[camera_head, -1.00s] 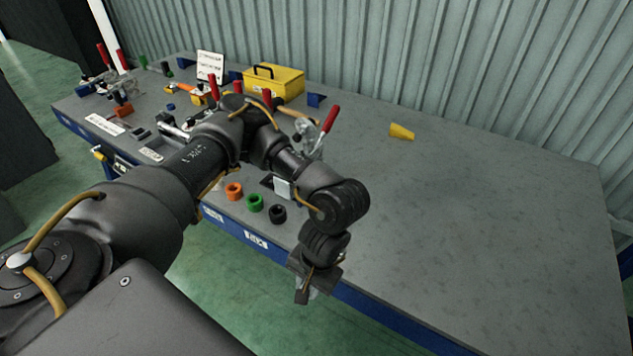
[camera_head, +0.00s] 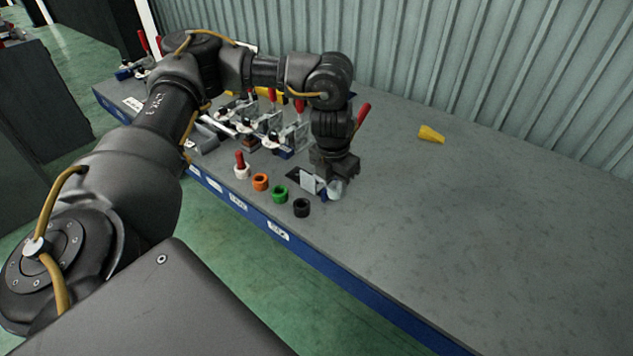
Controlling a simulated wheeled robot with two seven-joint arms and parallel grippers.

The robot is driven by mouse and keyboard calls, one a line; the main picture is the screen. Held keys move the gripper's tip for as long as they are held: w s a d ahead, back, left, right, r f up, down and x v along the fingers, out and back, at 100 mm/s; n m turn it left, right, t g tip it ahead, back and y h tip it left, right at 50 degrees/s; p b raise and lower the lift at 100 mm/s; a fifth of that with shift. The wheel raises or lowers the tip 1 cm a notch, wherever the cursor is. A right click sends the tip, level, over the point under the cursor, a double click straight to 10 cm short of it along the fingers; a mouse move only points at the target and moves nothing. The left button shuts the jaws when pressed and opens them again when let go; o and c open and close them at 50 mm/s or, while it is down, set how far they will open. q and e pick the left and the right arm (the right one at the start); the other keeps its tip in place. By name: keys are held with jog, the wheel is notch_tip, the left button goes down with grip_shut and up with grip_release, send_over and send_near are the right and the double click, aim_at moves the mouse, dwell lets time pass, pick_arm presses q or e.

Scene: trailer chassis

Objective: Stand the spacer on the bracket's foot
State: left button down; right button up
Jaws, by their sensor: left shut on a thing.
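My left gripper (camera_head: 331,180) points down low over the table, near its front edge. It is shut on a small pale, half-clear piece (camera_head: 336,190), which looks like the spacer. The gripper hides part of it. The bracket (camera_head: 309,182) appears as a light grey plate by a dark patch on the table, just left of the gripper and partly covered by it. I cannot tell whether the spacer touches the bracket's foot. My right gripper is not in view.
Black (camera_head: 302,208), green (camera_head: 280,194) and orange (camera_head: 260,182) rings line the front edge, with a white piece with a red top (camera_head: 241,170) beyond. Red-handled clamps (camera_head: 290,137) stand behind. A yellow piece (camera_head: 431,134) lies at the back. The right side is clear.

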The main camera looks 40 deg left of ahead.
pick_arm(q)
jog(key=w+a+f+n, duration=0.1)
jog(key=w+a+f, duration=0.1)
jog(key=a, duration=0.2)
jog(key=w+a+f+n+b, duration=0.1)
jog(key=w+a+f+n, duration=0.1)
jog(key=w+a, duration=0.1)
jog(key=w+a+f+n, duration=0.2)
jog(key=w+a, duration=0.1)
jog(key=a, duration=0.2)
jog(key=shift+w+a+f+y, duration=0.15)
jog(key=shift+w+y, duration=0.1)
jog(key=shift+y, duration=0.15)
jog(key=shift+w+a+f+b, duration=0.3)
jog(key=shift+a+f, duration=0.1)
jog(key=shift+f, duration=0.15)
notch_tip(320, 180, down, 2)
jog(key=shift+a+f, duration=0.1)
jog(key=shift+w+f, duration=0.1)
jog(key=shift+f, duration=0.45)
jog(key=shift+r, duration=0.1)
